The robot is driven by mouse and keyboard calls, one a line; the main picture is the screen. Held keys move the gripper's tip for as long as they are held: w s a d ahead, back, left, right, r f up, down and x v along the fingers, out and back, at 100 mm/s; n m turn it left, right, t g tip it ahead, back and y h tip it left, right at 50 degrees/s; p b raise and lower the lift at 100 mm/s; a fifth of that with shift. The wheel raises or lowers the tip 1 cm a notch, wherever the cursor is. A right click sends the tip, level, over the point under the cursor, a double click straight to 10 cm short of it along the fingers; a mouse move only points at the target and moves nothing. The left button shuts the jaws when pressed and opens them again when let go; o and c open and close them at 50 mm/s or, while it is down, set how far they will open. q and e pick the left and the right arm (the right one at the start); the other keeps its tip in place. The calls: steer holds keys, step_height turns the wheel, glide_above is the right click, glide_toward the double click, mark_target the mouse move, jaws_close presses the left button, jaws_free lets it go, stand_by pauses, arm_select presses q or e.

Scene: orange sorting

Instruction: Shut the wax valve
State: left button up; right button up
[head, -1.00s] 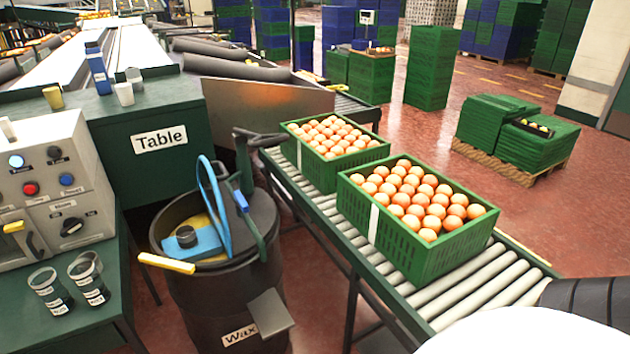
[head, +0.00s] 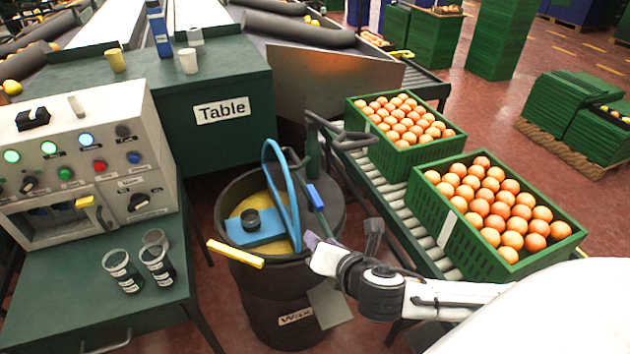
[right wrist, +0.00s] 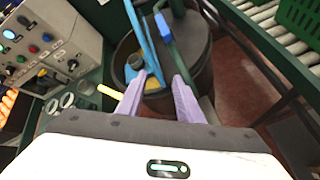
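The black wax barrel (head: 276,312), labelled "Wax", stands in the middle of the head view with yellow wax (head: 240,207) inside. A green pipe with a small blue lever (head: 315,197) rises at its right side, beside a tall blue hoop (head: 281,190). A yellow-ended handle (head: 235,253) sticks out at the front left. I cannot tell for certain which part is the valve. My right gripper (head: 341,236) is open and empty at the barrel's right rim. In the right wrist view its purple fingers (right wrist: 158,85) are apart, short of the hoop and pipe. My left gripper is out of view.
A control panel (head: 85,160) and several cups (head: 124,270) stand on a green bench at left. A roller conveyor (head: 398,215) with two orange crates (head: 480,262) runs close on the right.

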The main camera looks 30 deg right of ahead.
mark_target(314, 193)
steer(key=w+d+r+n, duration=0.1)
steer(key=n, duration=0.1)
steer(key=w+d+r+n+t, duration=0.1)
steer(key=d+n, duration=0.1)
steer(key=w+d+r+n, duration=0.1)
steer(key=n, duration=0.1)
steer(key=shift+w+d+r+t+h, duration=0.2)
steer(key=shift+d+r+t+h, duration=0.1)
steer(key=shift+r+h, duration=0.1)
steer(key=shift+w+d+n, duration=0.1)
steer(key=shift+w+n, duration=0.15)
steer(key=shift+n, duration=0.15)
steer(key=x, duration=1)
jaws_close()
